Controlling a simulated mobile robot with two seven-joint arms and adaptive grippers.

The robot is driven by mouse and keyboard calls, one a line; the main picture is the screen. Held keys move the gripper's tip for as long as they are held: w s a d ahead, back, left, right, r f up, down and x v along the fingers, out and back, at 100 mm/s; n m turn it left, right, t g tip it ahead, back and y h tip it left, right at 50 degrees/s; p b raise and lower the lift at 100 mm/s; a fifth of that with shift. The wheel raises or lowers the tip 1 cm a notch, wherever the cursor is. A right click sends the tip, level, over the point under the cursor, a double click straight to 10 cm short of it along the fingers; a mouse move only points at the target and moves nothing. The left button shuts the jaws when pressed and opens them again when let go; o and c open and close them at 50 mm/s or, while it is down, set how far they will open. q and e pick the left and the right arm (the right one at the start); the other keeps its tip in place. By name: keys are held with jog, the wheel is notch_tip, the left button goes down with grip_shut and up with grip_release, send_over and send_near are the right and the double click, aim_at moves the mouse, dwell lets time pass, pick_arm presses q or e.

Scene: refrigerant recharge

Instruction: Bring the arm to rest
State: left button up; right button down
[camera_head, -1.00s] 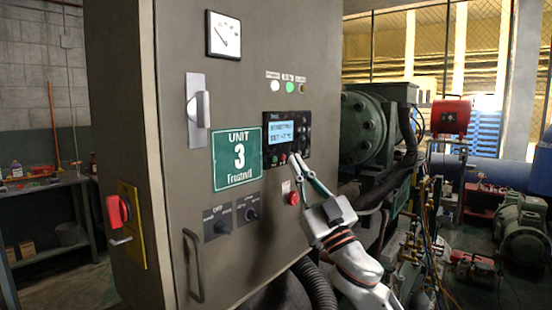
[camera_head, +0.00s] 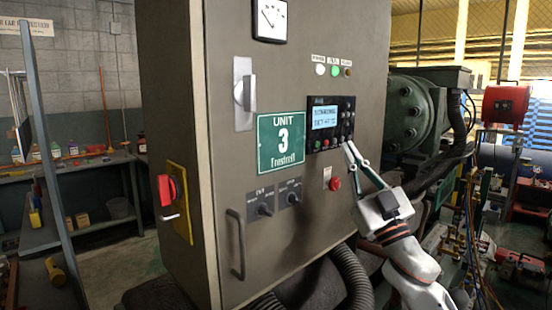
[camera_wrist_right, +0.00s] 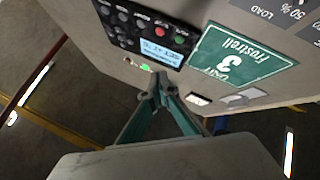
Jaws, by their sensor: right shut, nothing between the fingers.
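My right gripper (camera_head: 348,147) is in front of the grey control cabinet, with its closed fingertips just below and right of the black controller panel (camera_head: 345,104). It is shut and empty. I cannot tell whether the tips touch the panel. In the right wrist view the slim green-grey fingers (camera_wrist_right: 158,82) meet at their tips, near the controller with its lit display (camera_wrist_right: 160,52). The white right arm (camera_head: 412,262) reaches up from the lower right. My left gripper is not in view.
The cabinet (camera_head: 295,218) carries a green Unit 3 sign (camera_head: 281,142), a red button (camera_head: 335,184), knobs, a door handle (camera_head: 236,245) and a red side switch (camera_head: 168,190). Black hoses (camera_head: 350,275) and a green compressor (camera_head: 410,112) crowd the arm. A workbench (camera_head: 75,167) stands left.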

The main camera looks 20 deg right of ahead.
jog(key=shift+h, duration=0.3)
jog(key=s+d+f+m+g+h, duration=0.15)
jog(key=f+g+h, duration=0.3)
jog(key=f, duration=1.05)
jog(key=s+f+m+g+h, duration=0.1)
jog(key=s+f+g+h, duration=0.3)
jog(key=f, duration=1.1)
jog(key=s+a+f+n+g+y, duration=0.25)
jog(key=s+f+n+g, duration=0.25)
jog(key=s+f+g, duration=1.05)
jog(key=a+f+m+t+y, duration=0.1)
jog(key=a+f+t+y, duration=0.2)
jog(key=a+f, duration=0.5)
jog(key=s+a+f+m+t+y, duration=0.1)
jog(key=a+f+t+y, duration=0.3)
jog(key=a+f, duration=0.4)
notch_tip(320, 180, down, 4)
jog(key=shift+s+a+f+m+t, duration=0.1)
jog(key=shift+s+a+m+t, duration=0.15)
jog(key=shift+m+t, duration=0.35)
